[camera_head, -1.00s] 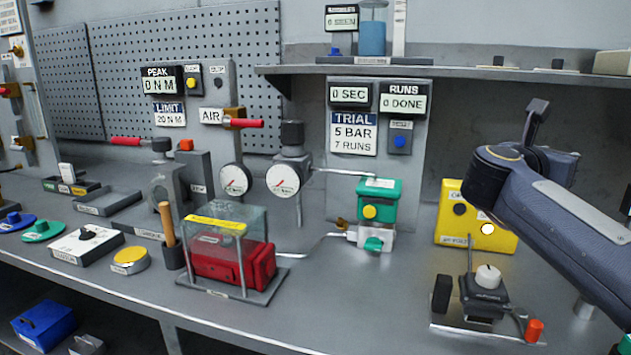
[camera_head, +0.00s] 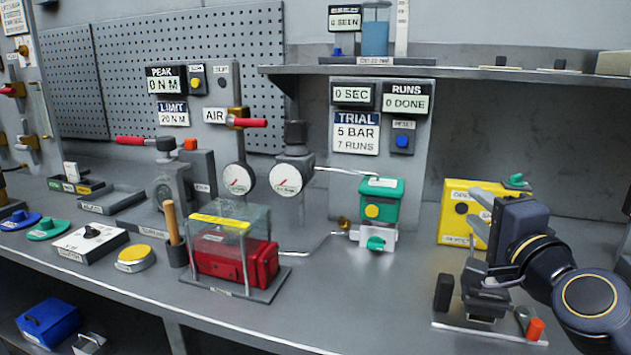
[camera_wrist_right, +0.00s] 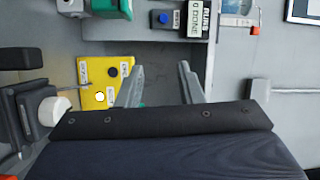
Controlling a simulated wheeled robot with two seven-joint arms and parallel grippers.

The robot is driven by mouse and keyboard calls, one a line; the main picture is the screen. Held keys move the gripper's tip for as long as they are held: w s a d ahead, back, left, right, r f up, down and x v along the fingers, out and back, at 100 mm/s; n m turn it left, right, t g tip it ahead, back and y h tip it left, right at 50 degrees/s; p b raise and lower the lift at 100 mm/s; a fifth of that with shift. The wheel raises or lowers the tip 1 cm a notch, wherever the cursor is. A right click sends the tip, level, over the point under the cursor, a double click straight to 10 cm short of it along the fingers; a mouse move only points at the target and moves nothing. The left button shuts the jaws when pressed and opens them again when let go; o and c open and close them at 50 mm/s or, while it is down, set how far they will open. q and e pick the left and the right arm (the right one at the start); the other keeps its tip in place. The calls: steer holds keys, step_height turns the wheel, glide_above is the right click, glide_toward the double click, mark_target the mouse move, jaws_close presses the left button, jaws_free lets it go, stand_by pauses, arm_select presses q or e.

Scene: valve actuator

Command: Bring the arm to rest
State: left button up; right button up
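My right gripper (camera_head: 482,236) is at the right of the bench in the head view, in front of the yellow box (camera_head: 453,212) and above the small dark fixture (camera_head: 484,305). Its two fingers stand apart with nothing between them. In the right wrist view the fingers (camera_wrist_right: 160,84) are also spread and empty, with the yellow box (camera_wrist_right: 92,72) beside the left finger. My right arm reaches in from the lower right and hides part of the yellow box and the fixture. My left gripper is not in view.
The green and white valve actuator (camera_head: 380,203) stands left of my right gripper, under the trial panel (camera_head: 356,131). A red unit (camera_head: 222,262) under a clear guard is further left. An orange-red knob (camera_head: 535,329) lies close below my right arm. A shelf (camera_head: 430,73) runs above.

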steer(key=s+a+f+n+g+y, duration=0.1)
steer(key=s+a+f+n+g, duration=0.1)
steer(key=s+f+n+g, duration=0.75)
steer(key=s+a+f+n+g+y, duration=0.1)
steer(key=s+a+f+n+g, duration=0.3)
steer(key=s+f, duration=1.2)
step_height(320, 180, down, 14)
steer(key=w+d+b, duration=0.2)
steer(key=w+b, duration=0.1)
steer(key=b, duration=0.7)
step_height(320, 180, up, 27)
steer(key=p, duration=2.7)
steer(key=shift+s+t, duration=0.25)
steer(key=shift+t, duration=0.1)
